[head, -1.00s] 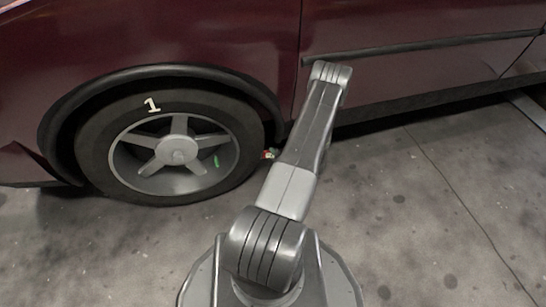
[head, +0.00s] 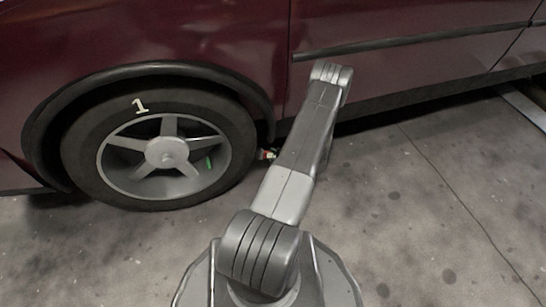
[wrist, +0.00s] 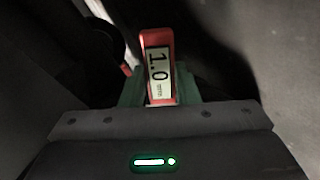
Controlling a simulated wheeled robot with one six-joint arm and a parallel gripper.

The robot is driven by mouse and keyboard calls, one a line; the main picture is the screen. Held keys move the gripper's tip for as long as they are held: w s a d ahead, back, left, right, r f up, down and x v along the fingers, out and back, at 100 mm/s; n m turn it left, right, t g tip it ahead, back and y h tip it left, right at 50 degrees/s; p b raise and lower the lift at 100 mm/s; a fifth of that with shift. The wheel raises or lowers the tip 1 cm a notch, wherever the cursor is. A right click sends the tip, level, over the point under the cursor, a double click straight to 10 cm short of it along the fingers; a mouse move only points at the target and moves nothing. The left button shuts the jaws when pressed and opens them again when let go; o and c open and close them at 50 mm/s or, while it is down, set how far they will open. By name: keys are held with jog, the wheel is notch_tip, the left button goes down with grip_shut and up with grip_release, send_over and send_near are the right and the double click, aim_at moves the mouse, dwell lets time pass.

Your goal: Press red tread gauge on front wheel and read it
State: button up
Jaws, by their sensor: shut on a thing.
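The front wheel (head: 75,150), marked with a white 1, has a dark tyre and a grey five-spoke rim. The red tread gauge (wrist: 145,42) stands between the green fingers of my gripper (wrist: 160,92) in the wrist view. My gripper is shut on it. Its display faces the wrist camera and reads 1.0 mm, turned sideways. In the head view, a small red and green bit (head: 268,154) shows at the tyre's right edge, beside my arm. Most of my gripper is hidden behind my arm there. I cannot tell whether the gauge tip touches the tread.
The dark red car body (head: 400,25) and its wheel arch (head: 150,70) stand close around the wheel. A black trim strip (head: 420,40) runs along the door. The concrete floor (head: 420,200) at right is clear. A pale metal edge (head: 525,105) lies at far right.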

jog(key=s+d, duration=0.3)
jog(key=s, duration=1.2)
jog(key=shift+s+d+b, duration=0.3)
jog(key=shift+d, duration=0.05)
dwell(0.5)
dwell(0.4)
